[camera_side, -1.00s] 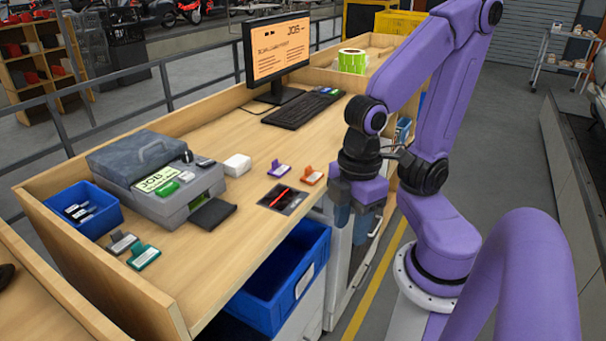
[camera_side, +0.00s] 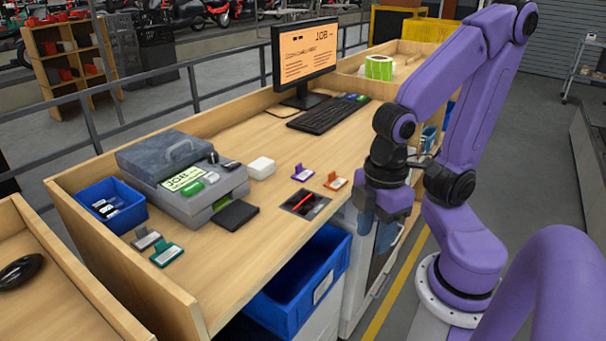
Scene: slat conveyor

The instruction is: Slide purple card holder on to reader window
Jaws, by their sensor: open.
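The purple card holder (camera_side: 303,173) lies on the wooden desk, left of an orange card holder (camera_side: 335,181). The reader window (camera_side: 305,204) is a dark square panel with a red line across it, set in the desk near its front edge. It lies just in front of the purple holder, and nothing lies on it. My gripper (camera_side: 385,208) points down, open and empty, beyond the desk's front edge, to the right of both holders. It touches neither holder.
A grey printer (camera_side: 178,170), white box (camera_side: 262,167), and grey (camera_side: 147,240) and green (camera_side: 166,254) card holders are on the desk's left part. A keyboard (camera_side: 328,115) and monitor (camera_side: 305,55) stand behind. A blue bin (camera_side: 300,280) sits below the front edge.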

